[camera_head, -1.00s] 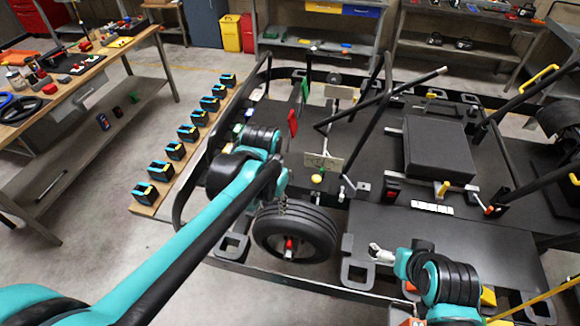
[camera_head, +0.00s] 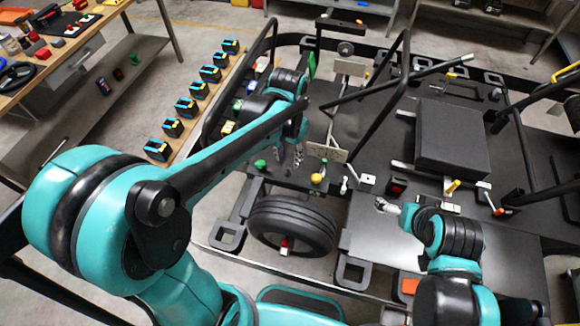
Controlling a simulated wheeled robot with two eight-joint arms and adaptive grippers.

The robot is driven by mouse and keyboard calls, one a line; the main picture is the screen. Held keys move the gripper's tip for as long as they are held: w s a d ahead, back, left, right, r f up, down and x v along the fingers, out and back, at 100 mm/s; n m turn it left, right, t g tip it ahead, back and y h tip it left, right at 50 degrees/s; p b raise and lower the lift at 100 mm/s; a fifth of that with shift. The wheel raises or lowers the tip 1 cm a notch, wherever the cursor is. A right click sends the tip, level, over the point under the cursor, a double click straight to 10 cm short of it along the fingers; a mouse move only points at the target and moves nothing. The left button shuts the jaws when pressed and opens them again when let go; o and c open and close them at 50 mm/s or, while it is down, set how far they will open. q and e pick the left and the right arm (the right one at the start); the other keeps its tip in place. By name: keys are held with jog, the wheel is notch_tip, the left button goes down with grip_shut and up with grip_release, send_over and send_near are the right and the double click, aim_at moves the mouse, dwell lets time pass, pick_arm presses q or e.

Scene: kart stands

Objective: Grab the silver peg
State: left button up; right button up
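A small pale upright peg (camera_head: 343,186) stands on the kart deck, just right of a yellow knob; it is the likeliest silver peg, but it is too small to be sure. My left gripper (camera_head: 289,157) points down over the deck behind the wheel, left of the yellow knob and apart from the pale peg. Its two slim grey fingers look spread, with nothing visible between them. My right gripper (camera_head: 385,205) is low at the right, its silver fingertips pointing left near the dark plate. Its opening is too small to judge.
A black wheel (camera_head: 291,226) lies in front of my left gripper. A green knob (camera_head: 260,164) and a yellow knob (camera_head: 317,178) stand on the deck. Black frame tubes (camera_head: 395,75) rise behind. A dark box (camera_head: 452,135) sits at the right. Several battery-like blocks (camera_head: 173,127) line the left.

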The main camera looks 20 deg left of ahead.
aim_at(288, 168)
pick_arm(q)
notch_tip(288, 168, down, 6)
jog(key=shift+s+b, duration=0.1)
jog(key=shift+b, duration=0.2)
jog(key=shift+s+r, duration=0.1)
jog(key=shift+s, duration=0.05)
grip_shut()
